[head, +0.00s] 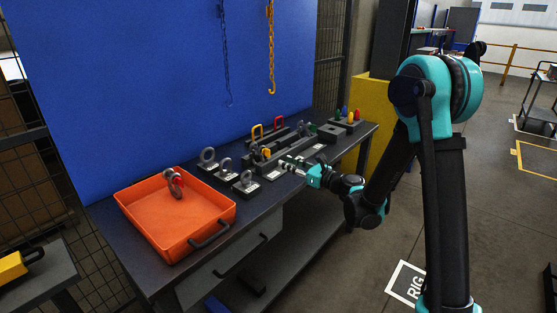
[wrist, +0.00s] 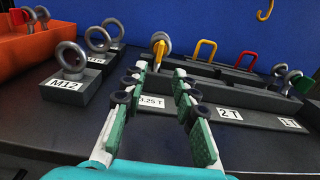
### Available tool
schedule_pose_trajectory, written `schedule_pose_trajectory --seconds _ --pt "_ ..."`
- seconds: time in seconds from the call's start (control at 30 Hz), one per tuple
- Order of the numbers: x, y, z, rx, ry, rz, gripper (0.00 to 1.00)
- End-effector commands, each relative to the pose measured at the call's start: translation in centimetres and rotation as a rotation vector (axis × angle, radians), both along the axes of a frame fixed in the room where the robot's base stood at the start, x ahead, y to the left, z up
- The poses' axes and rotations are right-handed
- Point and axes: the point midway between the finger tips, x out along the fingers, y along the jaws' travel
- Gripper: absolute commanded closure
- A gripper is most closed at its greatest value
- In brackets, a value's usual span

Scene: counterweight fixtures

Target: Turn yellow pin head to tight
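The yellow pin head (wrist: 159,50) shows in the wrist view on a grey ring-shaped shackle (wrist: 162,38) at the fixture block, just beyond my fingertips. In the head view the yellow piece (head: 266,153) stands at the near end of the fixture row. My gripper (wrist: 160,80) is open, its two fingers apart with nothing seen between them. It points at the yellow piece from the front, and a gap seems to remain. In the head view my gripper (head: 288,166) is low over the bench by the label plates. How far the pin is screwed in cannot be told.
An orange tray (head: 150,229) holding a shackle stands on the left of the bench. Eye bolts on dark blocks, including one marked M12 (wrist: 68,86), stand left of my gripper. Yellow (wrist: 205,50) and red (wrist: 246,55) loops stand behind. A hook (head: 270,88) hangs behind.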

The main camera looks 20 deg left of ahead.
Motion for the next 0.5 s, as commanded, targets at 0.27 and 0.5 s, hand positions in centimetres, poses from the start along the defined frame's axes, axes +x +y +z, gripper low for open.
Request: schedule_pose_trajectory --seconds 0.27,0.5 --pt "-1.3 -3.3 0.0 0.000 0.000 -0.001 0.72" --pt "-1.6 -3.7 0.0 0.000 0.000 0.001 0.72"
